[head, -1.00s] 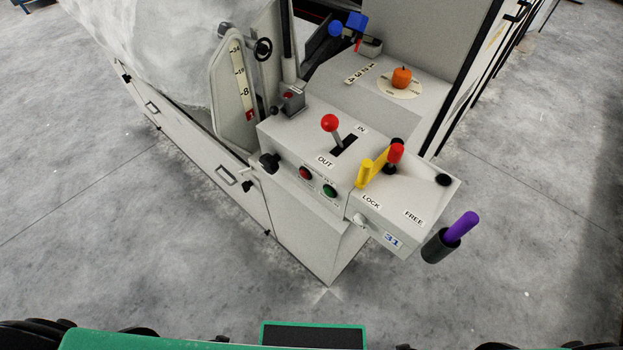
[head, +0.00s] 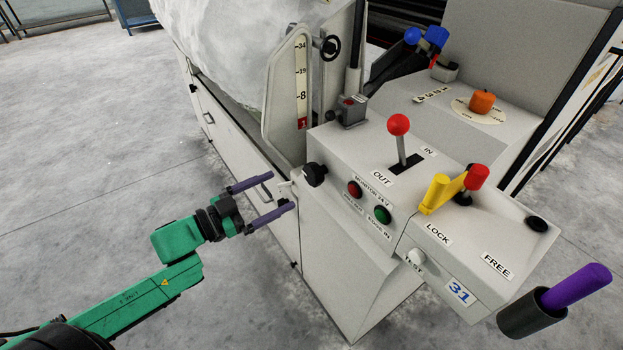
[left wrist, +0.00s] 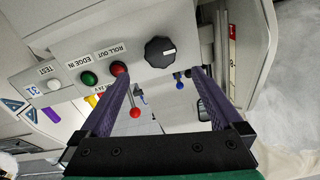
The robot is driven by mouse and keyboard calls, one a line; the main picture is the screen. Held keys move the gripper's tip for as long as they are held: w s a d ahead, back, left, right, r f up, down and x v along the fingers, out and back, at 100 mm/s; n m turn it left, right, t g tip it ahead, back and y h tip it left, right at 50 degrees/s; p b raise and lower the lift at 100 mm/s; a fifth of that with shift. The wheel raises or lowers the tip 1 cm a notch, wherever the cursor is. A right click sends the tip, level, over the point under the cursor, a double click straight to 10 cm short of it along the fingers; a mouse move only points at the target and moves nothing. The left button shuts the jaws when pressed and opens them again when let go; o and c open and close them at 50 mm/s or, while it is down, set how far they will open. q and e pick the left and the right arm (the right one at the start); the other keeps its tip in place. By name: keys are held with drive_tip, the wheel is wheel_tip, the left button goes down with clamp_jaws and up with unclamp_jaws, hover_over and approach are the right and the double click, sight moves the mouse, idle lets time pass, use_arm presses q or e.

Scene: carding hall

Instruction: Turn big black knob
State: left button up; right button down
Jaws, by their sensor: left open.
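The big black knob (head: 315,174) sits on the left end of the grey control box's front face. In the left wrist view the knob (left wrist: 160,51) faces me, with a white pointer line on its front, just beyond my fingertips and roughly between them. My left gripper (head: 280,192) is open, with two purple fingers pointing at the box. It is empty and apart from the knob, a little left of and below it in the head view. In the left wrist view its fingers (left wrist: 165,76) stand wide apart. My right gripper is not in view.
Red (head: 354,188) and green (head: 382,213) buttons lie right of the knob. A red-tipped lever (head: 399,125), a yellow handle (head: 435,192) and a purple handle (head: 577,287) stand farther right. A handwheel (head: 330,47) is above.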

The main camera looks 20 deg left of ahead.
sight(308, 176)
use_arm(q)
drive_tip(key=b+x, duration=0.1)
drive_tip(key=x, duration=0.9)
drive_tip(key=shift+w+d, duration=0.15)
drive_tip(key=shift+w, duration=0.1)
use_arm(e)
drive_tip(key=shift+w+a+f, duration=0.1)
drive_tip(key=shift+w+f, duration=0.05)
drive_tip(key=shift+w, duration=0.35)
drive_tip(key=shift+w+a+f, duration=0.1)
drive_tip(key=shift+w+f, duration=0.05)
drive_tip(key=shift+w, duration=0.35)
use_arm(q)
drive_tip(key=shift+c, duration=0.3)
drive_tip(key=c, duration=1.3)
drive_tip(key=shift+o, duration=0.2)
drive_tip(key=shift+m, duration=0.4)
